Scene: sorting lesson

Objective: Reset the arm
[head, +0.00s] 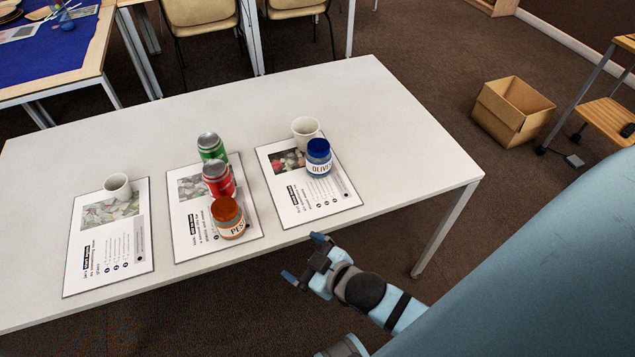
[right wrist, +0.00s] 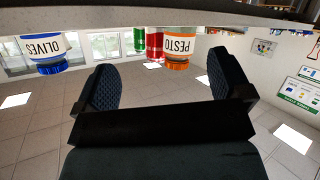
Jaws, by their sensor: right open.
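My right gripper (head: 305,258) is open and empty, in front of the white table's (head: 400,150) near edge in the head view. Its two dark fingers stand apart in the right wrist view (right wrist: 167,88), with nothing between them. That view is upside down. It shows the olives jar (right wrist: 43,50) and the pesto jar (right wrist: 180,48) beyond the fingers, apart from them. My left gripper is not in view.
Three printed sheets lie on the table. The left sheet (head: 88,265) bears a white cup (head: 117,187). The middle one bears a green can (head: 211,148), red can (head: 218,180) and pesto jar (head: 228,218). The right one bears another cup (head: 305,130) and the olives jar (head: 319,158). A cardboard box (head: 495,118) stands on the floor.

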